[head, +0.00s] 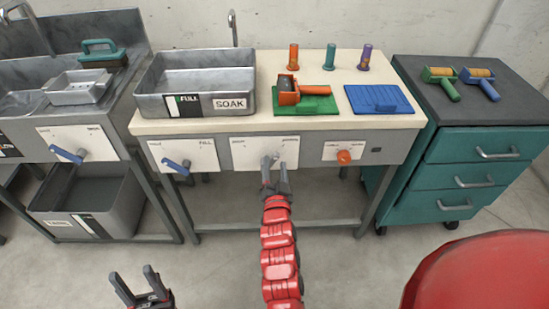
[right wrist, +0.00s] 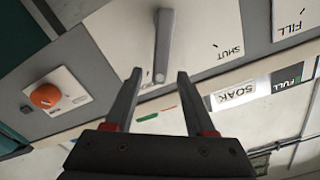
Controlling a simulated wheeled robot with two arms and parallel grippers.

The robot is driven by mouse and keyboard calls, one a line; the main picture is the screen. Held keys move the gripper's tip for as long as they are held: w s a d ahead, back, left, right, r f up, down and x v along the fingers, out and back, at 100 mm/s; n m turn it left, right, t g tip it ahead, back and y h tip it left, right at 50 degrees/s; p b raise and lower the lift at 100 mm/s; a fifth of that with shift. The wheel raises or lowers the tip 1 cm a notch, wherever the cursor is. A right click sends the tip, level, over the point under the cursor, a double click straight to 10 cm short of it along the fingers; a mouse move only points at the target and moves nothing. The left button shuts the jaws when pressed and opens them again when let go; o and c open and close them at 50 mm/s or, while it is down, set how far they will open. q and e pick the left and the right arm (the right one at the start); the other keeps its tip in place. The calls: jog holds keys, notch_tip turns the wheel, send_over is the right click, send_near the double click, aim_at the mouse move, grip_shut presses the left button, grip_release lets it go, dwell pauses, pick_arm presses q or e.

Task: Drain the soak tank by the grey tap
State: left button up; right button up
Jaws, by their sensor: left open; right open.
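The grey soak tank (head: 205,82) stands at the left of the bench, with a SOAK label and a FULL sign on its front. The grey tap (head: 275,160) is a lever on the middle white panel below the bench top. My right gripper (head: 275,184) is open right at this tap. In the right wrist view the grey lever (right wrist: 164,45) has its end between my open fingertips (right wrist: 159,74); I cannot tell whether they touch it. SHUT is printed beside it. My left gripper (head: 139,281) is open and empty, low at the left.
A blue tap (head: 177,166) is on the panel to the left and an orange knob (head: 344,157) on the panel to the right. A second sink with another blue tap (head: 68,154) stands at the far left. A teal drawer cabinet (head: 484,146) stands at the right.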

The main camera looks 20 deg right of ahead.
aim_at(275, 160)
jog(key=shift+x, duration=2)
grip_shut()
